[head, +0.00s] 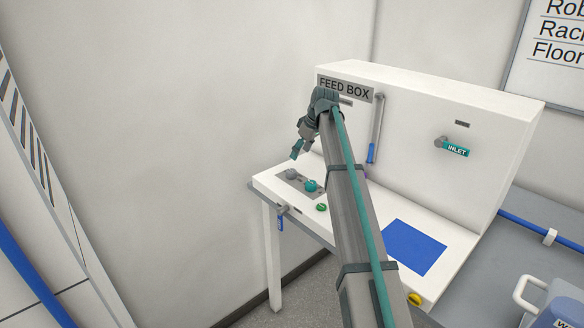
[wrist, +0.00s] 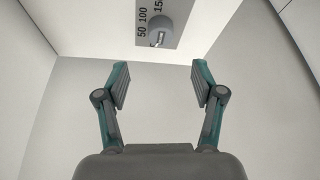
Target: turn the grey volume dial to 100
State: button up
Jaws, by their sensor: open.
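The grey volume dial (head: 292,174) sits on a grey plate at the left end of the white feed box bench. In the wrist view the grey dial (wrist: 161,30) shows at the top, beside printed marks 50, 100 and a partly hidden 15-something. My gripper (head: 301,149) is open and empty, above and apart from the dial. In the wrist view my gripper's two fingers (wrist: 160,84) are spread wide, with the dial beyond them.
A teal knob (head: 311,186) sits close to the grey dial, with a green button (head: 321,207) nearby. A blue-handled lever (head: 281,219) hangs at the bench's front edge. The feed box (head: 420,150) stands upright behind, with another blue-handled lever (head: 373,140) and an inlet valve (head: 453,148).

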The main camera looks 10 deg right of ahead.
aim_at(291, 171)
jog(key=p+x, duration=0.2)
jog(key=x, duration=0.8)
jog(key=shift+a+f, duration=0.1)
jog(key=shift+f, duration=0.15)
jog(key=c, duration=1.1)
jog(key=shift+c, duration=0.2)
